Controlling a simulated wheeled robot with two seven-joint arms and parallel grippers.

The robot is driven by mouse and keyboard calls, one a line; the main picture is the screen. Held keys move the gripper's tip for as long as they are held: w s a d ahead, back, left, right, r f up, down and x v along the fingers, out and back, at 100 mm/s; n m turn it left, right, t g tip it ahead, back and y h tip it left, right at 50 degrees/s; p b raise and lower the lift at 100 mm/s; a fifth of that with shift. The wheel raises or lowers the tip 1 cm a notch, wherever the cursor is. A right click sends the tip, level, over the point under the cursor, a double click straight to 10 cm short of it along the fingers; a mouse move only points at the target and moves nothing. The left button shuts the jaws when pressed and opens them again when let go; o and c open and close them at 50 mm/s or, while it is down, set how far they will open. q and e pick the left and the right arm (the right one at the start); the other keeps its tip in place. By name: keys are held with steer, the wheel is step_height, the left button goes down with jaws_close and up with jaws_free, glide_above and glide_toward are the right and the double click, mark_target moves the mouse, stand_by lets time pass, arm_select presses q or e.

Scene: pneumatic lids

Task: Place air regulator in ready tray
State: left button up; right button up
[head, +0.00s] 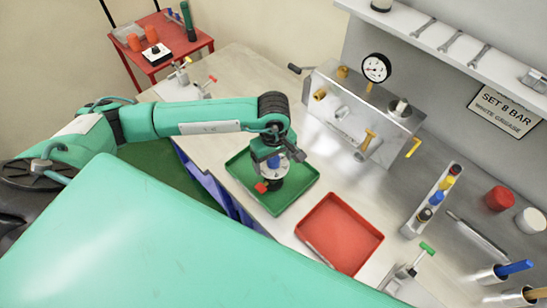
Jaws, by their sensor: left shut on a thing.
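My left gripper (271,166) points down over the green tray (299,195), which I take to be the ready tray. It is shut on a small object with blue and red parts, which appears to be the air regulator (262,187). The gripper and wrist hide much of it. It is low over the tray, but I cannot tell whether it touches the tray floor. The rest of the green tray looks empty. My right gripper is not in view.
An empty red tray (340,232) lies right of the green one. A metal panel with a gauge (376,67) stands behind. A rack of coloured parts (431,202) and a green-handled clamp (427,248) are at the right. A red cart (160,62) stands far left.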

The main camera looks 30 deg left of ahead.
arm_select(q)
steer(key=shift+f, duration=0.15)
steer(key=o, duration=1.4)
steer(key=shift+o, duration=0.2)
steer(key=shift+r, duration=0.35)
step_height(320, 180, up, 12)
steer(key=b, duration=0.5)
steer(key=shift+f, duration=0.15)
